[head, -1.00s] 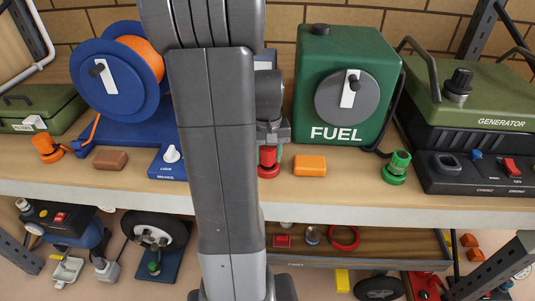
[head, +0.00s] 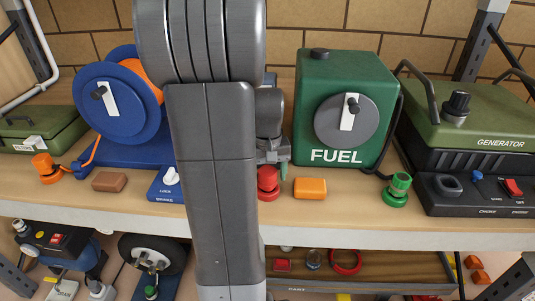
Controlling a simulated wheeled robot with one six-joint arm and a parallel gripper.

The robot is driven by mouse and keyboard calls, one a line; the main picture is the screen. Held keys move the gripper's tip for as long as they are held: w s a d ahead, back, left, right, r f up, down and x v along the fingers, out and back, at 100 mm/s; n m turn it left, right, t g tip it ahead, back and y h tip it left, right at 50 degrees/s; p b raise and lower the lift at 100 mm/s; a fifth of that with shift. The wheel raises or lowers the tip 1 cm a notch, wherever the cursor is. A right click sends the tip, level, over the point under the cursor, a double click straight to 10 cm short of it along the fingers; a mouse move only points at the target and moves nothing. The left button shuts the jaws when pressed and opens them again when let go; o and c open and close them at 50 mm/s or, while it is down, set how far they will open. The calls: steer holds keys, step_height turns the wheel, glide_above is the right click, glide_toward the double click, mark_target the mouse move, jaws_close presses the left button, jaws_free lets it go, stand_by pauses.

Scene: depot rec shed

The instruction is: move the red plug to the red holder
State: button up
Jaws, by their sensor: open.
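A red plug (head: 268,184) stands upright on the wooden shelf, just right of my arm, which hides its left edge. My gripper (head: 274,162) is open, close above and behind the plug in the picture; its jaws are partly hidden by my arm. I cannot tell whether a finger touches the plug. No red holder can be made out for certain. A red ring (head: 345,262) lies in the tray below the shelf, but I cannot tell whether it is the holder.
An orange block (head: 310,188) and a green plug (head: 397,190) stand to the right. Behind are the green fuel can (head: 338,95) and generator (head: 470,135). The blue reel (head: 115,105), brown block (head: 109,181) and orange plug (head: 45,168) are left. The lower tray (head: 400,272) holds small parts.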

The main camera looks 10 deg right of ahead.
step_height(320, 180, up, 12)
stand_by(0.3)
steer(key=shift+f, duration=0.1)
step_height(320, 180, down, 13)
steer(key=shift+r+p, duration=0.1)
steer(key=shift+p, duration=0.2)
stand_by(0.4)
steer(key=shift+f, duration=0.25)
